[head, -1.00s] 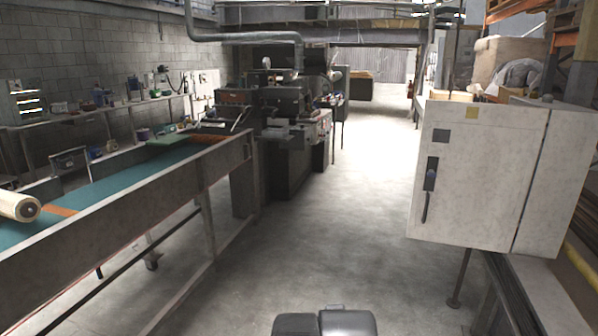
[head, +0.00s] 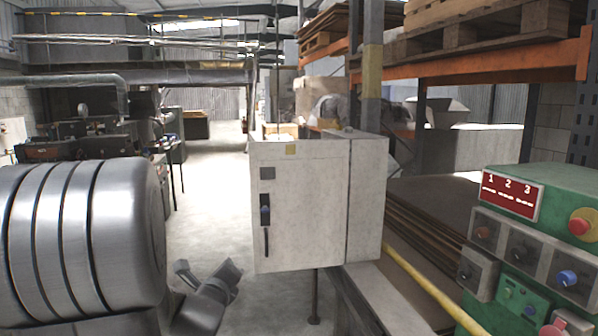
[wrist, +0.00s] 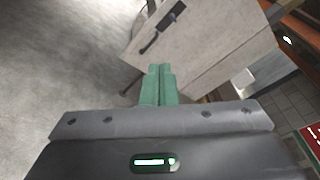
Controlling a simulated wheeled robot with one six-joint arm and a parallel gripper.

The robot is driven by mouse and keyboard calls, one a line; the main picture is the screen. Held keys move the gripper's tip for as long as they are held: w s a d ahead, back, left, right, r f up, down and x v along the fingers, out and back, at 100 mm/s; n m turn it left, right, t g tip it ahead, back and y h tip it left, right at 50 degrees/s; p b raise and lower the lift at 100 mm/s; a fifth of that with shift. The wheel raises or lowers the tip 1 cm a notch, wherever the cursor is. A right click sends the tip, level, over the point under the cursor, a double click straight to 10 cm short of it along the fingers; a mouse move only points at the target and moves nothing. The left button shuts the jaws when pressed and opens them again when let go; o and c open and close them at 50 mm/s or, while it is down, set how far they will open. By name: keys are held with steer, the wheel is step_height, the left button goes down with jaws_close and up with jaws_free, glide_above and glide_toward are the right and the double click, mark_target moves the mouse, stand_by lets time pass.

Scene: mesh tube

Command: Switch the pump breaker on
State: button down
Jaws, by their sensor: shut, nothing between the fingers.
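A pale grey cabinet (head: 303,210) with a closed door stands mid-picture in the head view. Its door has a dark upright latch plate (head: 265,209) with a thin dark handle (head: 266,242) below, and a small dark square above. No breaker inside the cabinet is visible. My gripper (wrist: 160,72) shows in the wrist view with its green fingers shut together and empty. The cabinet (wrist: 205,45) lies beyond the fingertips there, with its dark handle (wrist: 149,42) up and left of them. I cannot tell whether the fingers touch the cabinet; they appear apart from it.
A green control box (head: 540,195) with a red "1 2 3" sign (head: 507,192), several knobs and red buttons stands at right. Racking fills the back right. Open floor (head: 210,200) lies left of the cabinet.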

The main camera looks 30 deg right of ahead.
steer(key=w+d+r+m+g+h, duration=0.1)
steer(key=d+m+h, duration=0.4)
steer(key=m, duration=0.8)
steer(key=d+g, duration=0.1)
steer(key=d, duration=0.1)
steer(key=shift+d+h+p, duration=0.3)
steer(key=shift+d, duration=0.1)
steer(key=shift+a+r, duration=0.1)
